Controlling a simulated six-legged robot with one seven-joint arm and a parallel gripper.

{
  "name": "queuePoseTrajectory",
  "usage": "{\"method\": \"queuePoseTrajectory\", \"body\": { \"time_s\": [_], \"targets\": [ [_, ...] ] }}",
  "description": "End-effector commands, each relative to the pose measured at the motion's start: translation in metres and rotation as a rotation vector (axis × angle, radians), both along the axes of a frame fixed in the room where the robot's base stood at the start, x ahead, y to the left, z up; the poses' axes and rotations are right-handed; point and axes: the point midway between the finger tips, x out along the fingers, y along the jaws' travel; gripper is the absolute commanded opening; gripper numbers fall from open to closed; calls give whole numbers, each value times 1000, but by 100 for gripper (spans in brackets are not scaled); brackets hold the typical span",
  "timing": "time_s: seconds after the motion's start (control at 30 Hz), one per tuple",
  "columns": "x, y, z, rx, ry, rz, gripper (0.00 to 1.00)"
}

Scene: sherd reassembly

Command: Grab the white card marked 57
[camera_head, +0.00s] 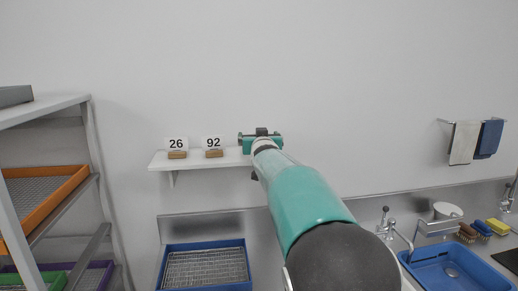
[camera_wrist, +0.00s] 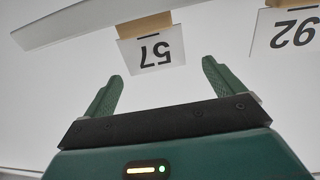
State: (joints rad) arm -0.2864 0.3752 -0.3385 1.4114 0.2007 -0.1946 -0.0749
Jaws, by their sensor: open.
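The white card marked 57 (camera_wrist: 157,55) shows upside down in the wrist view, set in a small wooden block (camera_wrist: 145,26) at the shelf. My gripper (camera_wrist: 160,72) is open, with its two green fingers apart and the card beyond their tips, roughly between them. No contact between fingers and card is visible. In the head view my arm and gripper (camera_head: 262,140) reach the right part of the wall shelf and hide the 57 card.
A card marked 92 (camera_head: 213,142) and one marked 26 (camera_head: 176,143) stand in wooden blocks on the white wall shelf (camera_head: 158,163). The 92 card (camera_wrist: 295,32) is also near in the wrist view. A blue tray (camera_head: 206,245) lies below the shelf.

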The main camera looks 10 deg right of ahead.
Motion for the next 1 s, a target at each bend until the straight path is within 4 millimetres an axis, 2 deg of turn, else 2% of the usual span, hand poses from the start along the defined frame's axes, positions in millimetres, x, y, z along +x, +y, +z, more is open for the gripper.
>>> {"method": "queuePoseTrajectory", "body": {
  "time_s": [0.17,0.4,0.5,0.77,0.83,1.0],
  "targets": [
    [12,-3,0,0,0,0,94],
    [45,-8,-1,0,-1,0,94],
    [53,-9,-1,0,-1,0,94],
    [56,-9,0,1,-1,0,94],
    [56,-9,-1,0,-1,0,86],
    [56,-8,-1,0,-1,1,52]
  ]
}}
